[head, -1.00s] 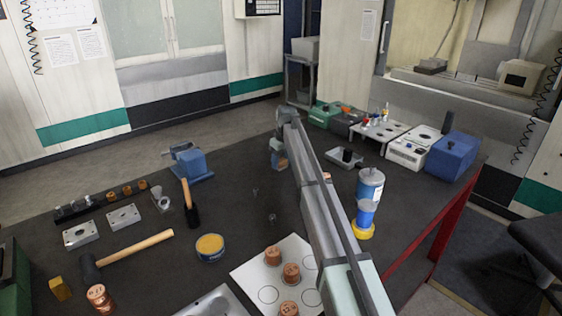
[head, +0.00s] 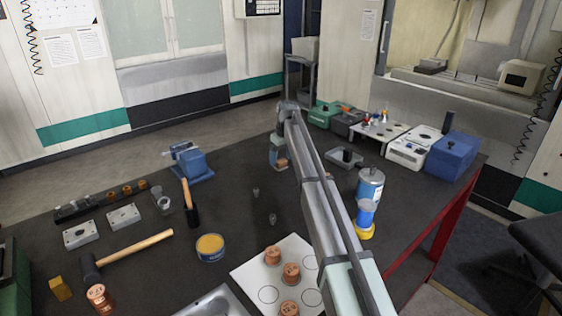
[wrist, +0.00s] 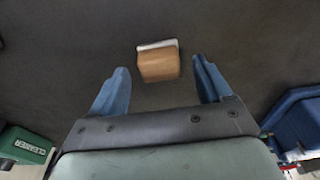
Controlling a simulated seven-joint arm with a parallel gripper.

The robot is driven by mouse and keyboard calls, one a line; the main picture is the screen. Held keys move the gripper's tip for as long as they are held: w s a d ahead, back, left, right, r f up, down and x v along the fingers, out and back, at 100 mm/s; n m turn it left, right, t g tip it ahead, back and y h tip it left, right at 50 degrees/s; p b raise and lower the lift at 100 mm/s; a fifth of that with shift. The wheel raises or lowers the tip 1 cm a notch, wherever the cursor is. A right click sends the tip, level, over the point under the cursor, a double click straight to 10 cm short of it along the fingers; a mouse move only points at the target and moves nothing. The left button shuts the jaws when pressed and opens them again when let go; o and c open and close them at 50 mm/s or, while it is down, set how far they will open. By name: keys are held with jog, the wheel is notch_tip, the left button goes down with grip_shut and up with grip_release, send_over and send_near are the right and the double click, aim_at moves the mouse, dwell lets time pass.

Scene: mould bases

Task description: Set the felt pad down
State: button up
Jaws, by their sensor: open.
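The felt pad (wrist: 158,62), a tan wooden block with a white layer along one edge, rests on the dark tabletop in the wrist view. It also shows below my gripper in the head view (head: 282,164), partly hidden by a finger. My gripper (wrist: 158,72) is open, with one blue finger on each side of the pad and a visible gap to both. Nothing is held between the fingers. In the head view my gripper (head: 277,150) is at the far part of the table, small and partly covered by my arm.
A blue vise (head: 190,162) stands to the left. A grey tray (head: 345,157) and a green box (head: 325,114) are to the right. A blue-and-white bottle (head: 370,186) stands nearer.

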aim_at(284, 170)
notch_tip(284, 170, up, 10)
jog(key=s+d, duration=0.1)
dwell(0.4)
